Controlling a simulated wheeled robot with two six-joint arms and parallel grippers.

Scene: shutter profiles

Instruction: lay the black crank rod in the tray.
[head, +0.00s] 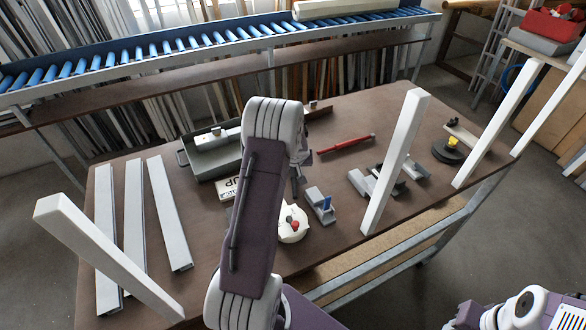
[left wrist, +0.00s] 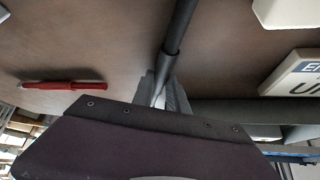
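The black crank rod (left wrist: 181,28) runs up out of the top of the left wrist view. My left gripper (left wrist: 166,92) is shut around its lower part, seen in the left wrist view. In the head view my left arm hides most of this gripper, and I cannot clearly make out the held rod. The grey tray (head: 214,169) lies at the back of the brown table, left of my left wrist, with a white block inside. A dark grey band, likely the tray wall (left wrist: 240,111), shows right of the gripper. Only part of my right arm shows at bottom right; its fingers are not visible.
White profiles lie on the table's left (head: 134,210), and others stick up at left and right. A red pen-like tool (head: 346,143) lies right of the tray; a lettered sign (head: 226,189) is in front of it. A white round item (head: 292,232) and grey fixtures (head: 320,205) stand nearby.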

